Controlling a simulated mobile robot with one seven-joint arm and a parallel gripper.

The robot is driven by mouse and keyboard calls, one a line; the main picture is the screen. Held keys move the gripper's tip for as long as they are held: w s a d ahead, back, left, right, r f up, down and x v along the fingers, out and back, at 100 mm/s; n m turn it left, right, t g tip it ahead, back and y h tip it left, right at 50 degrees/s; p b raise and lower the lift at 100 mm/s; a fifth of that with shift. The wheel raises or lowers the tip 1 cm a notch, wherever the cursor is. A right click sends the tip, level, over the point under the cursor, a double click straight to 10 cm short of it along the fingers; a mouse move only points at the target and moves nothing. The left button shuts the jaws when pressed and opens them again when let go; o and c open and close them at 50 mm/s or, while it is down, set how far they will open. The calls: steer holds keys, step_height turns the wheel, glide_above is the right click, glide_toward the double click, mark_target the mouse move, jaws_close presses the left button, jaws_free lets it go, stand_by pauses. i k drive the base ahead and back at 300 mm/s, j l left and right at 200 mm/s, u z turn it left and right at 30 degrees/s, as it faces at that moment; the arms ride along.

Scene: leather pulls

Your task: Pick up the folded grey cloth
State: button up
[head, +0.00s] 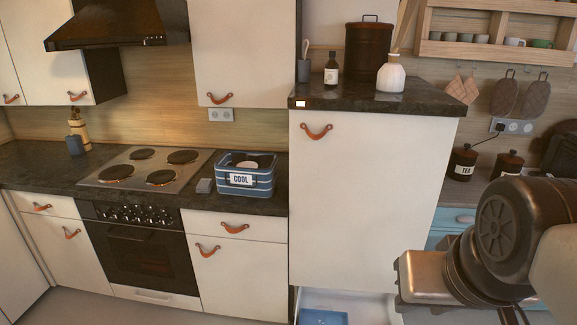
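A small grey item (205,186), which looks like the folded grey cloth, lies on the dark counter between the hob and the blue tin. It is too small in the picture to make out its folds. My arm enters at the lower right, with dark rounded joints and a metal block, well to the right of the grey item and apart from it. My gripper's fingers cannot be made out clearly at the bottom edge, so I cannot see whether they are open or shut.
A tall white cabinet (372,200) stands between my arm and that counter. A drawer (345,308) is open at the bottom.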

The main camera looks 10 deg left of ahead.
mark_target(204, 186)
steer(key=i+j, duration=0.1)
steer(key=j, duration=0.45)
steer(key=i+j, duration=0.1)
steer(key=j, duration=0.45)
steer(key=i+j, duration=0.1)
steer(key=j, duration=0.45)
steer(key=i+j, duration=0.1)
steer(key=j, duration=0.45)
steer(key=i+j, duration=0.35)
steer(key=j, duration=0.15)
steer(key=i+j, duration=0.35)
steer(key=j, duration=0.15)
steer(key=i+j, duration=0.1)
steer(key=i, duration=0.35)
steer(key=i+j, duration=0.15)
steer(key=i, duration=0.3)
